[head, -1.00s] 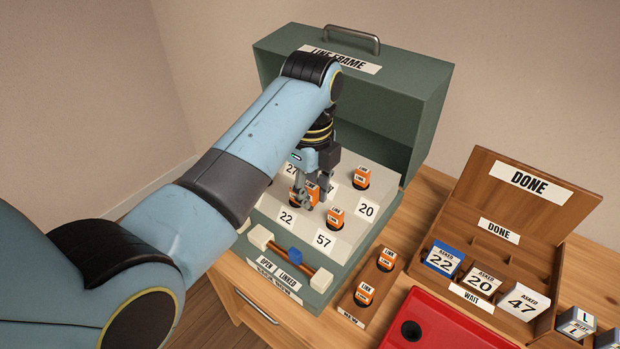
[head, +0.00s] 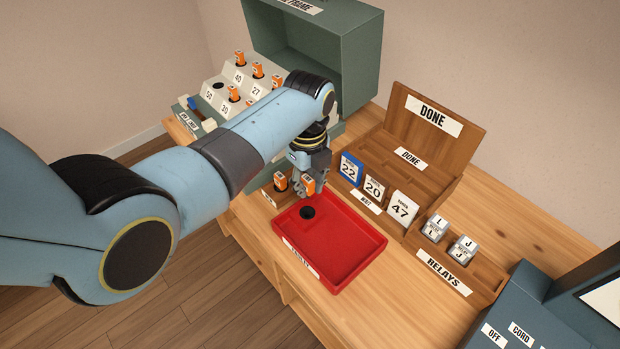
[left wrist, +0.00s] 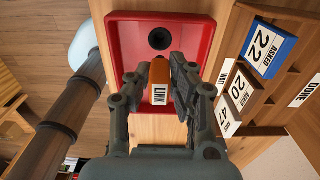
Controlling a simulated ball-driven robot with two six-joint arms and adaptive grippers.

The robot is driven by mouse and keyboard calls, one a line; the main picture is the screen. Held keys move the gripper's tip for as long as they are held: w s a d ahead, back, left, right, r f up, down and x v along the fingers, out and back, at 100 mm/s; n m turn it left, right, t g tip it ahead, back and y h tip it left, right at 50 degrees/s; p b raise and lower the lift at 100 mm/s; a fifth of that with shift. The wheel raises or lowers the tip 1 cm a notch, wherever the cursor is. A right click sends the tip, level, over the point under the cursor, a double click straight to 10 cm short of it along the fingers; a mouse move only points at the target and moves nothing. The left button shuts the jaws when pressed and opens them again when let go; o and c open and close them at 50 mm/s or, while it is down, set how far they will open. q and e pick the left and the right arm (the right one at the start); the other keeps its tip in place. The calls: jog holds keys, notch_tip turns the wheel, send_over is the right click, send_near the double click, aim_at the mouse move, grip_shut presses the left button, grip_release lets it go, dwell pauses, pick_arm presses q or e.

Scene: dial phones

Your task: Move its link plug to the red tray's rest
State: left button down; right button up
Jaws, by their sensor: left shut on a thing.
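My left gripper (head: 305,187) is shut on an orange link plug (head: 308,183) with a white label. It holds the plug over the back left edge of the red tray (head: 345,275). The tray's rest is a round black hole (head: 307,212) near its back left corner, just in front of the plug in the head view. In the left wrist view the plug (left wrist: 159,85) reads LINK between the fingers (left wrist: 160,85), and the black rest (left wrist: 159,39) lies beyond it, apart from it. My right gripper is not in view.
The line frame (head: 235,90) with several orange plugs stands at the back left. Another orange plug (head: 280,181) sits in the small wooden holder (head: 268,196) beside the tray. The DONE rack (head: 450,151) and RELAYS box (head: 470,272) stand to the right. Wooden floor lies at left.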

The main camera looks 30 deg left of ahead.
aim_at(307, 197)
pick_arm(q)
jog(key=shift+f+b, duration=2)
jog(key=shift+b, duration=0.2)
jog(key=shift+a+f+b, duration=0.1)
jog(key=shift+f+b, duration=0.3)
jog(key=shift+f, duration=0.45)
jog(key=shift+p, duration=0.3)
jog(key=shift+p, duration=0.55)
jog(key=shift+f+b, duration=0.95)
jog(key=shift+f, duration=0.4)
